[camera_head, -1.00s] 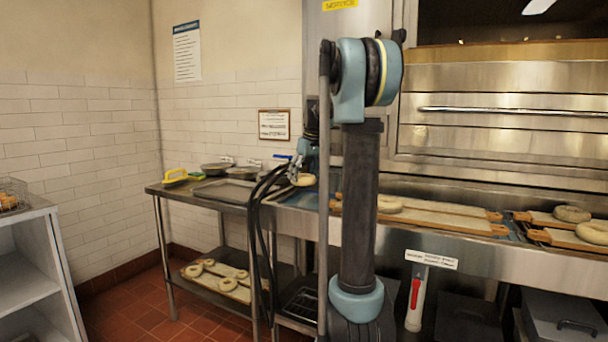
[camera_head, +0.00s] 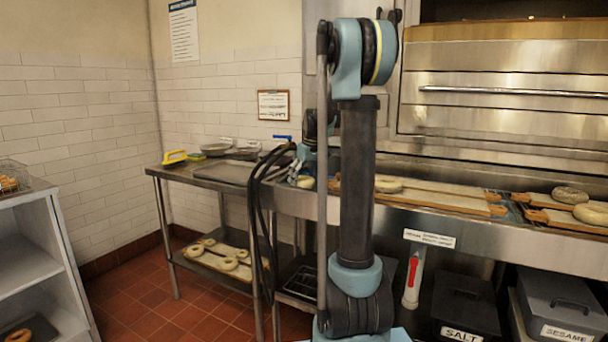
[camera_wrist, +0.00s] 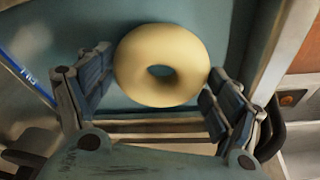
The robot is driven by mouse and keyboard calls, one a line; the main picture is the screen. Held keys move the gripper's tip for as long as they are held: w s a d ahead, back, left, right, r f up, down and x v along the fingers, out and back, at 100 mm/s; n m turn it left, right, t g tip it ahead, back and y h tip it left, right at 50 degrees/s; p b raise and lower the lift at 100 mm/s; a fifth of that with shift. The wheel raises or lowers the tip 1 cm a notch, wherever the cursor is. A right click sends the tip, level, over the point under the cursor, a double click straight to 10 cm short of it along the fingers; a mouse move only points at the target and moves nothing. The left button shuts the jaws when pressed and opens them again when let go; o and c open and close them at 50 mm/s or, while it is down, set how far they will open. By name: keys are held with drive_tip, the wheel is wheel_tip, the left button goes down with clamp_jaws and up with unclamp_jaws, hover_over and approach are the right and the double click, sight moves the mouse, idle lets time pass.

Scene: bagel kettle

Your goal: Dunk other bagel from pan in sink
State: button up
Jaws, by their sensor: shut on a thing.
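My gripper (camera_wrist: 160,90) is shut on a pale bagel (camera_wrist: 162,65), with a finger at each side of it in the wrist view. The bagel also shows in the head view (camera_head: 305,182), low at the counter's sink area. Under it in the wrist view is a blue-grey surface, which looks like the sink (camera_wrist: 120,30); I cannot tell whether the bagel touches it. Round pans (camera_head: 217,149) stand at the back of the left counter. My arm hides part of the sink area in the head view.
Wooden boards (camera_head: 440,195) with bagels lie to the right on the metal counter. A flat tray (camera_head: 228,172) lies on the left counter. Several bagels (camera_head: 208,242) sit on the shelf below. Red tiled floor is open at the left.

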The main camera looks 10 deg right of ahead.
drive_tip(key=shift+f, duration=2.75)
wheel_tip(320, 180, up, 13)
idle(0.7)
idle(0.3)
drive_tip(key=shift+s, duration=0.1)
